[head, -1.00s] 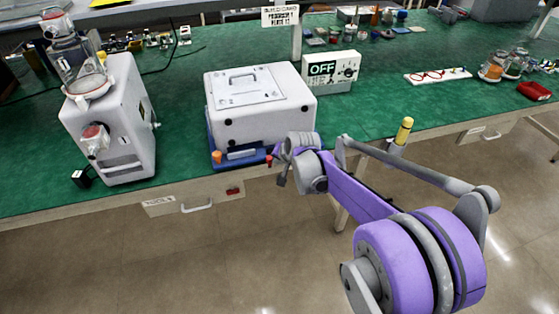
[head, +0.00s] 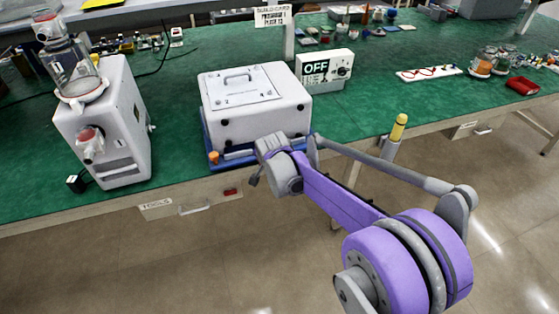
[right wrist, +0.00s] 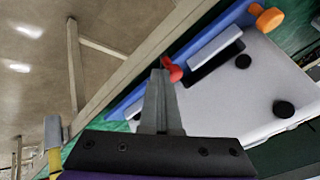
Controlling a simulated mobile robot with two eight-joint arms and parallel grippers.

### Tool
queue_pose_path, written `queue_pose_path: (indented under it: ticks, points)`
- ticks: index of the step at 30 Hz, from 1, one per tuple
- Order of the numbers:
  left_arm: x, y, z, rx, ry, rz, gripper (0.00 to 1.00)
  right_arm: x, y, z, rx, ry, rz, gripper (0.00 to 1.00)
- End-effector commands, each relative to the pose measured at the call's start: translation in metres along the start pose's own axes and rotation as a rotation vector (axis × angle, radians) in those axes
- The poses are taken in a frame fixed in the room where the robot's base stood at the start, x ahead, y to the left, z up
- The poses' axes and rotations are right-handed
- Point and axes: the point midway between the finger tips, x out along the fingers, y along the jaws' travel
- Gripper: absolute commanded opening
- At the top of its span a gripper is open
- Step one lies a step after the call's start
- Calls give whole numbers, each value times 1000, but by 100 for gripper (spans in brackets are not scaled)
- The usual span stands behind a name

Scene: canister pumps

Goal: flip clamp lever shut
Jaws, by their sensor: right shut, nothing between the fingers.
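A white box-shaped pump housing (head: 255,105) sits on a blue base (head: 208,143) near the table's front edge. An orange-tipped lever (head: 213,157) is at the base's front left corner; its orange tip also shows in the right wrist view (right wrist: 269,19). A red-tipped lever (right wrist: 173,73) shows at the base's edge in the right wrist view; my arm hides it in the head view. My right gripper (right wrist: 160,78) is shut and empty, its fingertips right beside the red tip. I cannot tell if they touch. My left gripper is in neither view.
A canister pump (head: 105,125) with a clear jar stands at the left. An OFF display box (head: 325,67) is behind the housing to the right. A yellow-topped post (head: 397,130) stands at the table's front edge. The green tabletop (head: 180,95) between pump and housing is clear.

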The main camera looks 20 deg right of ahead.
Motion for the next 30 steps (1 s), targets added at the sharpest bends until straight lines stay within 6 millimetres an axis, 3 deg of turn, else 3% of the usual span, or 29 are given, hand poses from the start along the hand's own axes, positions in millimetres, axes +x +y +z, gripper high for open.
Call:
queue_pose_path:
  ticks: [13, 30]
  points:
    - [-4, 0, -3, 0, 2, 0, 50, 12, -40, 17, -7, -4, -4, 0]
    - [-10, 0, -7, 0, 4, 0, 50, 30, -74, 16, -5, -3, -3, 0]
